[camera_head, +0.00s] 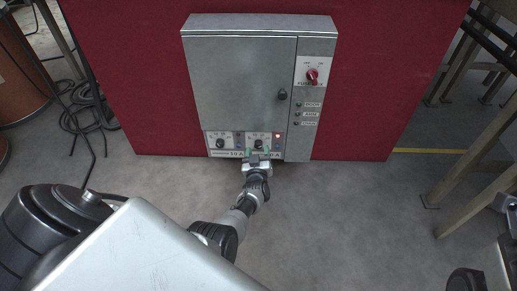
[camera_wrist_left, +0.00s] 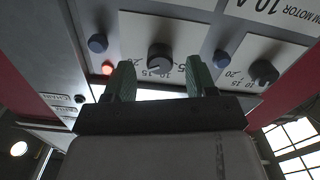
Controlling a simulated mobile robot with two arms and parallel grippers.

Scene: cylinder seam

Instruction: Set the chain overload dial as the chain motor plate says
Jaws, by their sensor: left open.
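A grey metal cabinet (camera_head: 245,80) on a red wall has two black dials along its bottom edge. My left gripper (camera_head: 257,155) is at the right dial (camera_head: 259,144). In the left wrist view, the picture is inverted and the open green fingers (camera_wrist_left: 158,80) stand before that dial (camera_wrist_left: 160,58), apart from it. The left dial (camera_head: 220,143) also shows in the wrist view (camera_wrist_left: 263,72), with a partly cut plate (camera_wrist_left: 275,12) reading "10 A" and "MOTOR". The right dial's plate is mostly hidden by my gripper.
A red lamp (camera_head: 277,135) is lit beside the right dial. A red rotary switch (camera_head: 312,76) and several small buttons sit on the cabinet's right strip. A black door knob (camera_head: 282,94) stands out. Cables lie at left, metal frames stand at right. The floor before the cabinet is clear.

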